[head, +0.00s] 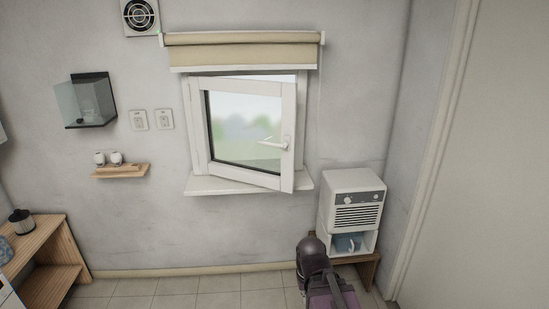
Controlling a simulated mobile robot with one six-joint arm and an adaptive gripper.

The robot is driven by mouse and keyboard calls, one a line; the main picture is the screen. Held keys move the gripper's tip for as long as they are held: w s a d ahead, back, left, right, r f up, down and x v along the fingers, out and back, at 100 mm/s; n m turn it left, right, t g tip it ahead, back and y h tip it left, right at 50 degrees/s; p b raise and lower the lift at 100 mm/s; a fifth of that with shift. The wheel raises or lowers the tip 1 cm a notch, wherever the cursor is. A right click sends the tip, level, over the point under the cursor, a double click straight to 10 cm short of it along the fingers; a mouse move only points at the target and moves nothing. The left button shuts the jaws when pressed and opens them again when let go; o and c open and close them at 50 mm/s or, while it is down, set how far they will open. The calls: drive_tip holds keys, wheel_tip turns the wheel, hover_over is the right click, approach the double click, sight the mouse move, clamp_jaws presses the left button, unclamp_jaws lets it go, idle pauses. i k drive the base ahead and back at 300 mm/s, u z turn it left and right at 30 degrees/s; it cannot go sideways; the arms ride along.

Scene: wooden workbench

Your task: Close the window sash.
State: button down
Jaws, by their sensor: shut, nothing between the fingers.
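The white window sash (287,150) is hinged at its left side in the white window frame (198,115). It stands partly open, with its right edge swung into the room over the sill. A gap shows between the sash's top edge and the frame. The white handle (274,142) is on the right stile, its lever lying about level and pointing left. My gripper cannot be made out in the head view.
A beige roller blind (245,52) hangs rolled up above the window. The sill (215,187) juts out below. A white heater-like unit (353,203) stands on a wooden stand at the lower right. A glass box (84,103) and small shelf (121,171) are on the left wall.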

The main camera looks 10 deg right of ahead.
sight(198, 87)
drive_tip(key=i, duration=0.9)
drive_tip(key=z, duration=0.05)
